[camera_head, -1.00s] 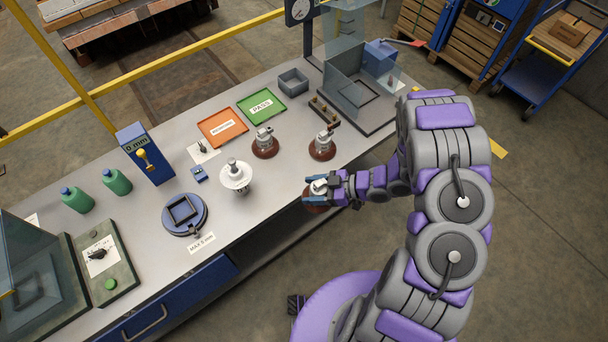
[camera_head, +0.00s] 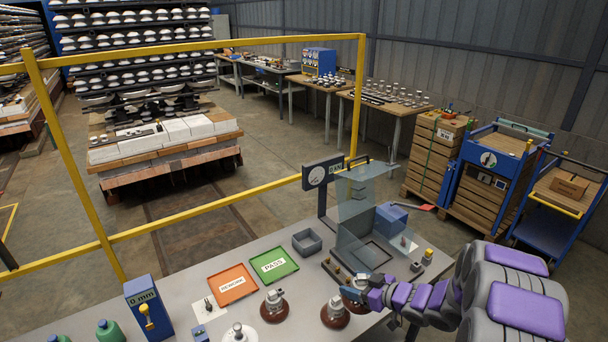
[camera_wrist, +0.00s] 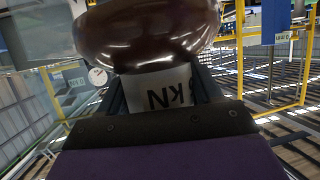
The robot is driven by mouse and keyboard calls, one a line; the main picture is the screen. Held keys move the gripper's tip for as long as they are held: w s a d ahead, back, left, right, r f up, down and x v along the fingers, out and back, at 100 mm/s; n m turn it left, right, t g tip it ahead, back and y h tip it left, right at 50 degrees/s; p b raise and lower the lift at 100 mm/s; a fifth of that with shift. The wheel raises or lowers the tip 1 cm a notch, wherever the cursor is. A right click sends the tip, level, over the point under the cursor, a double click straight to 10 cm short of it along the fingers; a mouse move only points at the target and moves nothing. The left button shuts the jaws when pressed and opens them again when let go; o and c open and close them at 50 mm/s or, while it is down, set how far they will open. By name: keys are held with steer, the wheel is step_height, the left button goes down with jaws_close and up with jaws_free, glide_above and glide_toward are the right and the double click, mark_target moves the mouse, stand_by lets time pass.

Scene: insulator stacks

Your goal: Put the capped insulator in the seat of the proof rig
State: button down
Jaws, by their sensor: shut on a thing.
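My gripper (camera_head: 355,294) is shut on a brown insulator by its grey metal cap. In the wrist view the cap (camera_wrist: 160,92), with upside-down "kN" lettering, sits between the fingers, and the glossy brown skirt (camera_wrist: 148,35) lies beyond it. In the head view my gripper is over the bench's front right part, just right of a standing brown insulator (camera_head: 335,314), and largely hides what it holds. The rig with a dial gauge and clear shield (camera_head: 362,215) stands behind my gripper. Its square-framed seat area (camera_head: 377,252) looks empty, partly seen through the shield.
Another capped brown insulator (camera_head: 274,308) and a white one (camera_head: 238,333) stand on the bench. Orange (camera_head: 232,284) and green (camera_head: 274,265) trays and a grey bin (camera_head: 307,241) lie behind. A small yellow-topped item (camera_head: 427,257) is right of the rig. The shield is a close obstacle.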

step_height(320, 180, up, 21)
steer(key=m+t+h, duration=0.4)
steer(key=m+h, duration=0.2)
steer(key=w+f+m+h, duration=0.3)
steer(key=f, duration=1)
steer(key=shift+a+h+b, duration=0.4)
steer(key=shift+b, duration=0.05)
steer(key=shift+a+f, duration=0.1)
